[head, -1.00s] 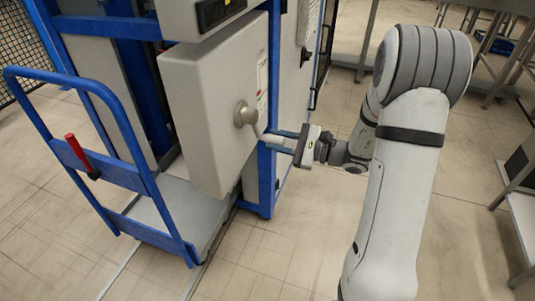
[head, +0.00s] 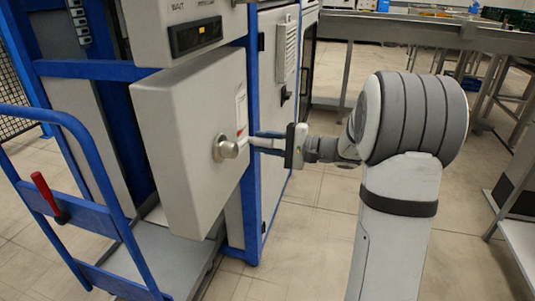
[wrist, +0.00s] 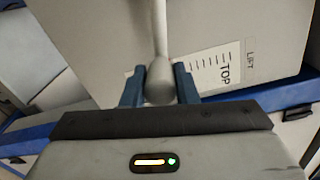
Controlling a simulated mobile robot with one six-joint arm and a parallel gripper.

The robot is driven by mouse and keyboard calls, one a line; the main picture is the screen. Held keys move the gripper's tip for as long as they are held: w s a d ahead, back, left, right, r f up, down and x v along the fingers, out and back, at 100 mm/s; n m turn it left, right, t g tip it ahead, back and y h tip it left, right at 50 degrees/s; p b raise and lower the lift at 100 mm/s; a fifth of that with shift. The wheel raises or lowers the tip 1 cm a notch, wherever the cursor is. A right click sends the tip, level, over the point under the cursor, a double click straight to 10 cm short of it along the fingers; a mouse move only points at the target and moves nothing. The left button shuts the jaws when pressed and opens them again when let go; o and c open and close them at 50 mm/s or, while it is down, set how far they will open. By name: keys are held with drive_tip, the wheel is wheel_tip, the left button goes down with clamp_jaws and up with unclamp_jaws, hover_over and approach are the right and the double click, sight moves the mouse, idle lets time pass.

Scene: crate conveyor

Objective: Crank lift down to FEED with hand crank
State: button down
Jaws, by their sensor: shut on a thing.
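The hand crank (head: 226,149) has a round metal hub on the front of a grey lift box (head: 180,150). Its arm points right and slightly up from the hub. My gripper (head: 257,141) reaches in from the right and is shut on the crank's handle. In the wrist view the rounded grey handle (wrist: 159,82) sits between my gripper's two blue fingers (wrist: 159,70). A white scale label (wrist: 215,70) on the box reads TOP, beside the word LIFT. Part of the scale is hidden, and I cannot see FEED on it.
A dark display (head: 195,36) sits above the box, near the word WAIT. A blue trolley (head: 75,215) with a red-handled lever (head: 45,193) stands at the left. Blue frame posts (head: 252,200) are close to my gripper. The floor (head: 310,240) at front centre is clear.

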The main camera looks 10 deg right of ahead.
drive_tip(key=shift+w+r+p, duration=0.1)
drive_tip(key=shift+r+p, duration=0.3)
drive_tip(key=shift+r, duration=0.95)
drive_tip(key=c, duration=1.1)
unclamp_jaws()
drive_tip(key=shift+c, duration=0.2)
drive_tip(key=p+v, duration=0.2)
drive_tip(key=v, duration=0.6)
drive_tip(key=shift+a, duration=0.1)
